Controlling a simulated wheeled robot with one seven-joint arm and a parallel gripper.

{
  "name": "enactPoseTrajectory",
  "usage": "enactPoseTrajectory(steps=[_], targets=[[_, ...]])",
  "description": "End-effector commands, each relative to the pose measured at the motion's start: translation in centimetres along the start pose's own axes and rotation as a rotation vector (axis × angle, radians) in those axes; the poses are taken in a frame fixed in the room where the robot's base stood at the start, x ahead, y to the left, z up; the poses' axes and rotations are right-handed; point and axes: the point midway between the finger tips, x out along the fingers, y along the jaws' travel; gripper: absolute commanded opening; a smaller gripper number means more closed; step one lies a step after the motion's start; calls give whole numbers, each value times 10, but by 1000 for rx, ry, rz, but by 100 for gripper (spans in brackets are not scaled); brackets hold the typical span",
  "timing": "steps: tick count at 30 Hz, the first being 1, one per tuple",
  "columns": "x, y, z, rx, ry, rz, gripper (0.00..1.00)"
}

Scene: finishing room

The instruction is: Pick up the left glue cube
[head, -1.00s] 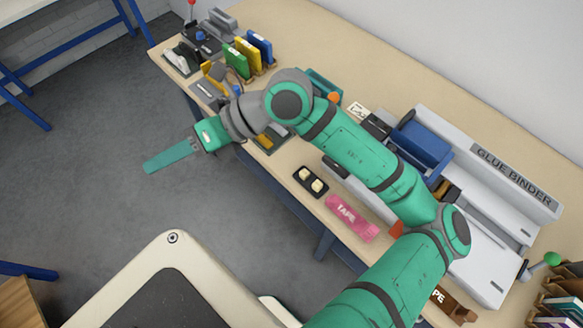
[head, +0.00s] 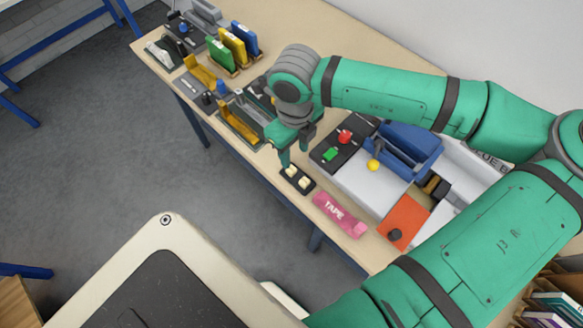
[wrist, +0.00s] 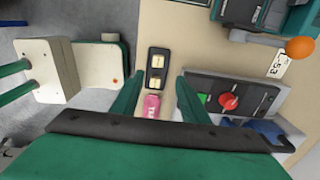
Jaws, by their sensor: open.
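A small black tray (head: 309,188) on the wooden table holds two cream glue cubes side by side. The left glue cube (head: 291,172) is farther from the tape; the right one (head: 303,183) is nearer it. In the wrist view the left cube (wrist: 157,61) is the upper one and the right cube (wrist: 155,84) the lower. My gripper (head: 286,163) points down at the tray's far left end. In the wrist view my gripper (wrist: 160,80) is open and empty, its fingers spread on either side of the tray. The height of the fingertips above the cubes is unclear.
A pink tape box (head: 341,215) lies just right of the tray. A dark control panel (head: 345,142) with red and green buttons and the glue binder's blue part (head: 410,148) stand behind. A yellow-and-dark holder (head: 240,125) is to the left. The table's front edge is close.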

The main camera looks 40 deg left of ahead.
Motion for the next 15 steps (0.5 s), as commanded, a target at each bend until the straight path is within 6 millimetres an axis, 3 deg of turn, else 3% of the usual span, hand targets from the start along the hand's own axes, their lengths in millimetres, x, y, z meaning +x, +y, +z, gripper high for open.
enactPoseTrajectory(steps=[4,15], targets=[[23,1,0,-1,0,4,41],[54,5,2,-4,-2,6,41]])
